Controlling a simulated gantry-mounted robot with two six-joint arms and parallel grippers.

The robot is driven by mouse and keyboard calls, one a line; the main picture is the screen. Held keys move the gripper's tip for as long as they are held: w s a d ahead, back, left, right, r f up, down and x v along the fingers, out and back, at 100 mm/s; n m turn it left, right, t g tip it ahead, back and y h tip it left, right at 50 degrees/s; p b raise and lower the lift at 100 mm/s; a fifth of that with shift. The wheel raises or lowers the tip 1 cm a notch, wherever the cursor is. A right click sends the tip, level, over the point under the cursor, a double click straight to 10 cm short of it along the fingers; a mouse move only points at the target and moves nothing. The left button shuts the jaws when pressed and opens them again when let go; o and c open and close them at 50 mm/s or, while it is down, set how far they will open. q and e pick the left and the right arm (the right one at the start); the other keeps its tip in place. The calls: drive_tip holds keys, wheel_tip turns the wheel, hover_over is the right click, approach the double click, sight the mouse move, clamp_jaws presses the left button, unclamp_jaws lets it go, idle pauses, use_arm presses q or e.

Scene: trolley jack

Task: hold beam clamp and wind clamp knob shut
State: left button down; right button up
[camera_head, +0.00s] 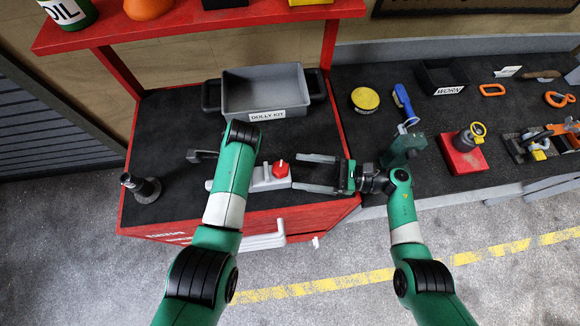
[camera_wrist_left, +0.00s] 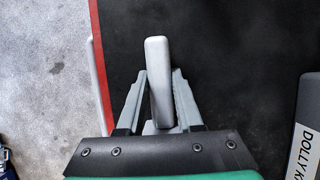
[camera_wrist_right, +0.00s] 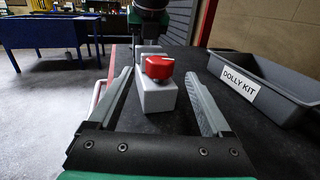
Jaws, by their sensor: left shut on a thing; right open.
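The beam clamp is a grey block (camera_head: 262,181) on the black top of the red trolley, with a red knob (camera_head: 279,169) at its right end. In the right wrist view the red knob (camera_wrist_right: 159,67) sits on top of the grey block (camera_wrist_right: 157,96). My left gripper (camera_wrist_left: 159,78) is shut on a grey bar (camera_wrist_left: 158,70) of the clamp; in the head view my left arm hides this grip. My right gripper (camera_head: 298,172) is open and empty, its fingers pointing left at the knob. The knob appears between the fingers in the right wrist view, seemingly just beyond their tips.
A grey tray labelled DOLLY KIT (camera_head: 262,92) stands behind the clamp. A dark post with a round base (camera_head: 146,190) stands at the trolley's left corner. A bench on the right holds a yellow tin (camera_head: 365,99), a red block (camera_head: 463,156) and tools. A red shelf (camera_head: 190,20) overhangs the back.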

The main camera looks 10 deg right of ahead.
sight(289, 170)
drive_tip(key=x, duration=0.4)
clamp_jaws()
idle(0.4)
